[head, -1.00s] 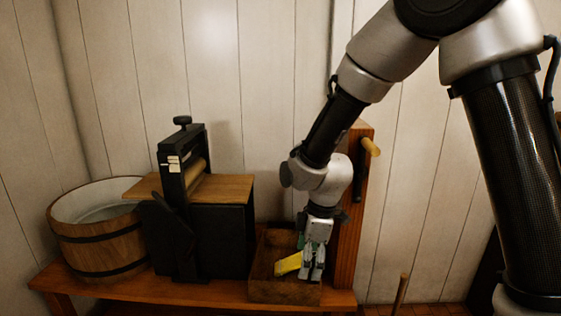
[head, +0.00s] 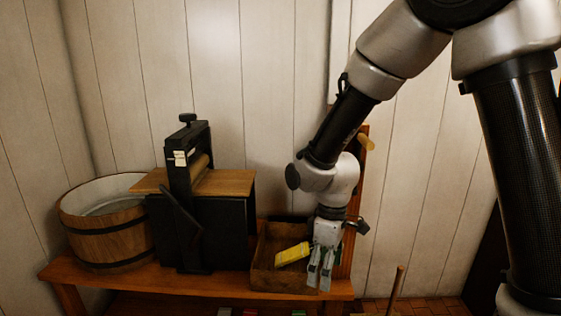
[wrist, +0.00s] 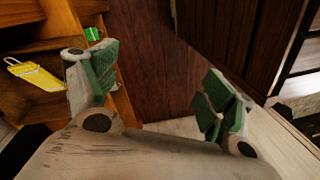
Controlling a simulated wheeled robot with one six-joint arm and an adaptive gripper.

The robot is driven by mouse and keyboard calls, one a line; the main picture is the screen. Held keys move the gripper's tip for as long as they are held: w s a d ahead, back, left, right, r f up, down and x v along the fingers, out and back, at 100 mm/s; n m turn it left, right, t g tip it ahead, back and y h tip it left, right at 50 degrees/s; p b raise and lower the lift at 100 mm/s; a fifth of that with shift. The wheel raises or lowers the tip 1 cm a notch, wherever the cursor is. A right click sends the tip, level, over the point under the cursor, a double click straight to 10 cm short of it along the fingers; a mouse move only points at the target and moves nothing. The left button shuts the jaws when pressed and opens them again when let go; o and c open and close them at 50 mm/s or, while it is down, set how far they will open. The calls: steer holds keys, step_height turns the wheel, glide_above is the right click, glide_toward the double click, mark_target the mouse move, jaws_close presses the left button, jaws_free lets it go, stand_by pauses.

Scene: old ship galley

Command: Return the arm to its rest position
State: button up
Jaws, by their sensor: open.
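My gripper (head: 320,269) hangs at the right front of the wooden box in the head view, fingers pointing down. In the wrist view my gripper (wrist: 160,105) is open, with its green-padded fingers wide apart and nothing between them. My arm reaches down from the upper right. A yellow item (head: 292,253) lies in the wooden box (head: 283,283), to the left of my gripper and apart from it. In the wrist view the yellow item (wrist: 36,75) shows at the far left, with a small tab at one end.
A wooden bench (head: 120,283) carries a wooden tub (head: 108,244) and a black press (head: 215,225) with a wooden board. A wooden post (head: 354,200) stands close behind my gripper. A small green object (wrist: 92,34) lies lower down. A stick (head: 396,289) stands at right.

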steer(key=s+d+r+m+t, duration=0.2)
steer(key=s+d+r+m, duration=0.2)
steer(key=d+r, duration=0.3)
steer(key=s+d+r+m+t, duration=0.2)
steer(key=s+d+r+m, duration=0.2)
steer(key=d+r, duration=0.3)
steer(key=s+d+r+m+t, duration=0.2)
steer(key=s+d+r+m, duration=0.2)
steer(key=d+r, duration=0.3)
steer(key=d, duration=0.4)
steer(key=shift+d+r+m+h, duration=0.3)
steer(key=shift+d+m, duration=0.1)
